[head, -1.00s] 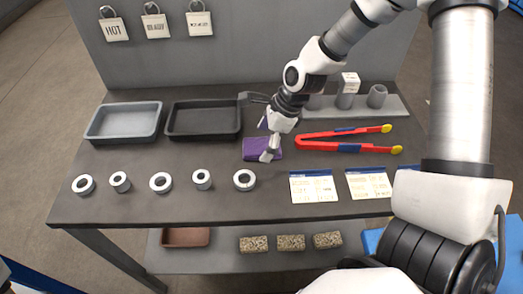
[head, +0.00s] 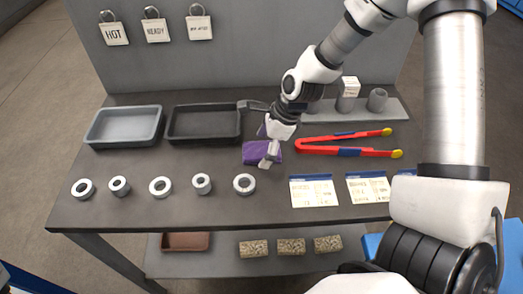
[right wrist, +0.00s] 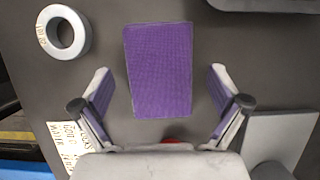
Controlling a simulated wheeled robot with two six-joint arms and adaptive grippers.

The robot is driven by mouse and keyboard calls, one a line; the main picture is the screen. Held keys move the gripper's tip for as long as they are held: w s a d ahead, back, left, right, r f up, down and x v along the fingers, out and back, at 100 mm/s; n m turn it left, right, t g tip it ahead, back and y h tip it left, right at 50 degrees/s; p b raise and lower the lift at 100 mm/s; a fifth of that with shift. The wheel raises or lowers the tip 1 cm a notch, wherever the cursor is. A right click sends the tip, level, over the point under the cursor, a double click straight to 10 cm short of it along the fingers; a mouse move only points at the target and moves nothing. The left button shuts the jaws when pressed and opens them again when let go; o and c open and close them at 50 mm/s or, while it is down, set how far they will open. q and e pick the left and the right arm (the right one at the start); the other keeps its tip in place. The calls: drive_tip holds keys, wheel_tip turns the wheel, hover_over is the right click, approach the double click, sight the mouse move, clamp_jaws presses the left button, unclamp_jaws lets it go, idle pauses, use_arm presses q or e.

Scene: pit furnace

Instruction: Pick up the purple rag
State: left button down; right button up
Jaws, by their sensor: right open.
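The purple rag (head: 254,153) lies flat on the dark tabletop, right of centre in the head view and partly covered by my right gripper (head: 269,146). In the right wrist view the rag (right wrist: 159,70) is a whole purple rectangle. My right gripper (right wrist: 160,95) is open and empty above it. Its two fingers stand on either side of the rag, apart from its edges. How high the fingertips are above the table is hard to tell. My left gripper is not in view.
Red tongs (head: 345,146) lie right of the rag. A black tray (head: 204,137) and a grey tray (head: 124,142) stand to the left. Several metal rings, such as one (head: 244,184), line the front. Paper cards (head: 314,191) lie at the front right. A rack (head: 392,109) is behind.

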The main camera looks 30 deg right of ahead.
sight(263, 149)
drive_tip(key=c, duration=1.2)
drive_tip(key=shift+c, duration=0.2)
drive_tip(key=shift+b, duration=0.35)
wheel_tip(263, 149, up, 11)
drive_tip(key=p, duration=0.1)
drive_tip(key=shift+f+p, duration=0.2)
drive_tip(key=shift+p, duration=0.15)
drive_tip(key=shift+o, duration=0.9)
drive_tip(key=shift+f, duration=0.1)
drive_tip(key=shift+c, duration=0.3)
